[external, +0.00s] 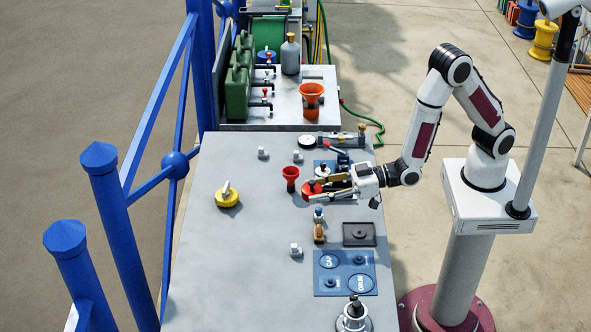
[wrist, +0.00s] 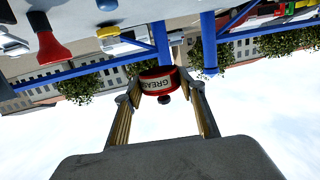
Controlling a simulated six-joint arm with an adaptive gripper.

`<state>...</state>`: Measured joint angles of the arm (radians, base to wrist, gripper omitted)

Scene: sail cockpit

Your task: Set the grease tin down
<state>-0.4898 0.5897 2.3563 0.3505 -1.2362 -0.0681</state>
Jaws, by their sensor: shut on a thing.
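The grease tin (wrist: 156,82) is a small round red tin with a pale label reading GREASE. In the wrist view it sits between the two fingertips of my gripper (wrist: 160,92), which are shut on its sides. In the external view the red tin (external: 310,188) shows at the tips of my gripper (external: 320,187), over the middle of the grey bench (external: 215,265). The gripper reaches in from the right. The fingers partly cover the tin, and I cannot tell how high it is above the bench top.

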